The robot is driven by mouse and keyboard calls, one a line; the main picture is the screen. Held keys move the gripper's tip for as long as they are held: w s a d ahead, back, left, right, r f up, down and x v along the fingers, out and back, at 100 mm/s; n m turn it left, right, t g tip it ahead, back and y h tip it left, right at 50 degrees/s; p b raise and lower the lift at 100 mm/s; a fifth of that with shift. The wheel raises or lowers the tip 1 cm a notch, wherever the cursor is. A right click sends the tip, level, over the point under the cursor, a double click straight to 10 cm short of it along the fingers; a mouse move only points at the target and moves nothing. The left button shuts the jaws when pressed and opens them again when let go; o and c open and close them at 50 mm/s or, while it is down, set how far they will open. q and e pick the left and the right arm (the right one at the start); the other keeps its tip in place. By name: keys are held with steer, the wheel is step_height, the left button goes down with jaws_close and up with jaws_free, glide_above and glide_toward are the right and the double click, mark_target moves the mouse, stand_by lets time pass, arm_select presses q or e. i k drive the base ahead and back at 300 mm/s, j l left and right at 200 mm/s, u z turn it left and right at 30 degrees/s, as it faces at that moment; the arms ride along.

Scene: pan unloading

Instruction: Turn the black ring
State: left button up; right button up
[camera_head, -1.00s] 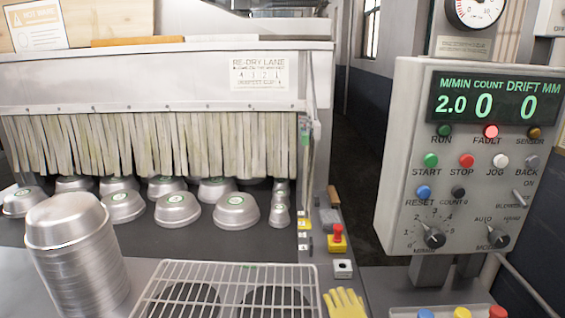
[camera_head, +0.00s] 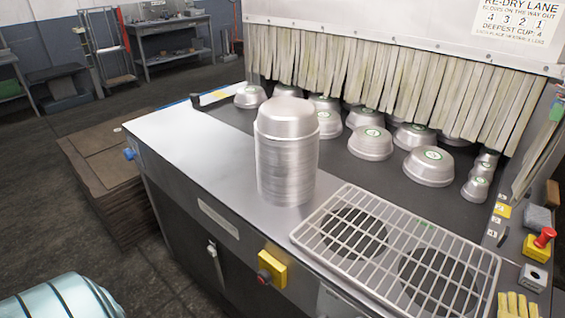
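No part that I can clearly tell is a black ring shows now. On the cabinet front, a yellow box (camera_head: 274,268) carries a small dark round knob (camera_head: 264,277) with some red on it. Two dark round openings (camera_head: 354,233) show beneath a wire rack (camera_head: 318,210) on the counter. A tall stack of metal pans (camera_head: 287,160) stands left of the rack. Neither of my grippers is in view.
Several upturned metal pans (camera_head: 371,143) sit on the dark belt by the strip curtain (camera_head: 400,75). A red button (camera_head: 545,237) and yellow glove (camera_head: 517,304) are at right. Brown stacked sheets (camera_head: 100,165) stand left. A pale blue banded object (camera_head: 62,298) is at bottom left.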

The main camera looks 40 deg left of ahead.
mark_target(264, 274)
steer(key=u, duration=1.15)
